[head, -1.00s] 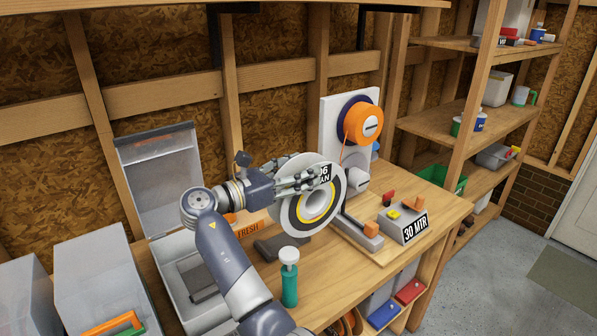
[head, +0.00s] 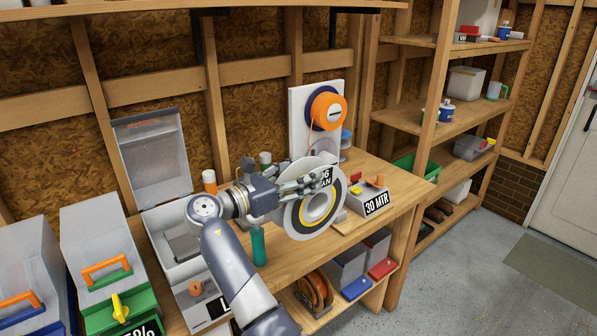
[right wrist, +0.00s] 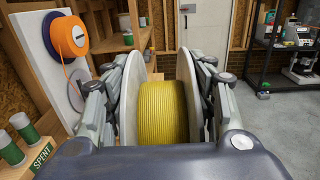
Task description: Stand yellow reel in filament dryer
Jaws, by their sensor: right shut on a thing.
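The yellow reel (head: 333,207) has white flanges and a yellow winding, which shows between them in the right wrist view (right wrist: 163,112). My right gripper (head: 322,180) is shut on the reel, with a finger on the outside of each flange. The reel is upright and appears held above the bench; its exact height is unclear. The filament dryer is probably the open grey bin (head: 158,222) with a raised clear lid (head: 150,155), left of the reel. My right arm crosses in front of part of it. My left gripper is out of view.
A white panel with an orange reel (head: 328,110) stands behind. A box marked 30 MTR (head: 367,197) is right of the held reel. A green bottle (head: 259,245) stands near the bench front (head: 283,262). Lidded bins (head: 103,250) are at left, shelves (head: 425,120) at right.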

